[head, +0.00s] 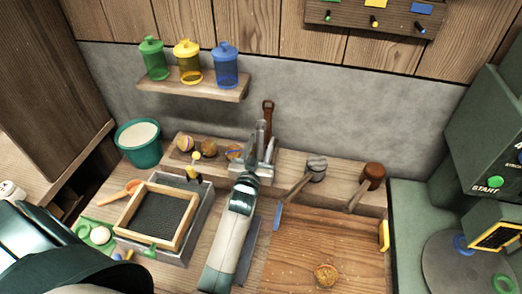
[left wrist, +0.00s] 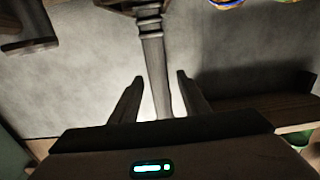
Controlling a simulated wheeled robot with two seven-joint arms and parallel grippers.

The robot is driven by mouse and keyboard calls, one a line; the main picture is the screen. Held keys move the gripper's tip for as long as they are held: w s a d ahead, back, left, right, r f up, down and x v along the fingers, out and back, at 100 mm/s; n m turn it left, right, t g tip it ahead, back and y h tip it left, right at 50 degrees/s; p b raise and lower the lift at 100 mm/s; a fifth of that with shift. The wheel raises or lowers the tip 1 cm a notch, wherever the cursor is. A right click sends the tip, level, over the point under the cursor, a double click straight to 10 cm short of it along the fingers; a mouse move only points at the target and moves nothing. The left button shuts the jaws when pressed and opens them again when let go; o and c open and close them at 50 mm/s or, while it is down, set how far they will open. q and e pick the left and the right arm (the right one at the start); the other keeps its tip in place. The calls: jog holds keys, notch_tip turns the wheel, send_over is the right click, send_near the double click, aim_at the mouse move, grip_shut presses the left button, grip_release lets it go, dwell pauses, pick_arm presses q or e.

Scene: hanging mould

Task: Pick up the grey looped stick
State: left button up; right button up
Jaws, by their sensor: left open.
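In the left wrist view a slim grey stick (left wrist: 153,62) with ringed ridges runs down between the two fingers of my left gripper (left wrist: 155,98). The fingers are open, one on each side, with a visible gap to the stick. In the head view my left gripper (head: 266,153) is at the back ledge. Just behind it stands an upright stick (head: 267,113) that looks reddish brown, with a loop at its top; its lower part is hidden by the gripper. My right gripper is not in view.
On the ledge, balls (head: 186,143) sit left of the gripper; a grey-headed mallet (head: 316,166) and a brown mallet (head: 373,175) are at right. A framed mesh tray (head: 189,228) stands at left. A shelf (head: 228,92) with three jars hangs above.

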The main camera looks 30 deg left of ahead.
pick_arm(q)
jog(key=shift+w+f, duration=0.1)
jog(key=c, duration=0.7)
grip_shut()
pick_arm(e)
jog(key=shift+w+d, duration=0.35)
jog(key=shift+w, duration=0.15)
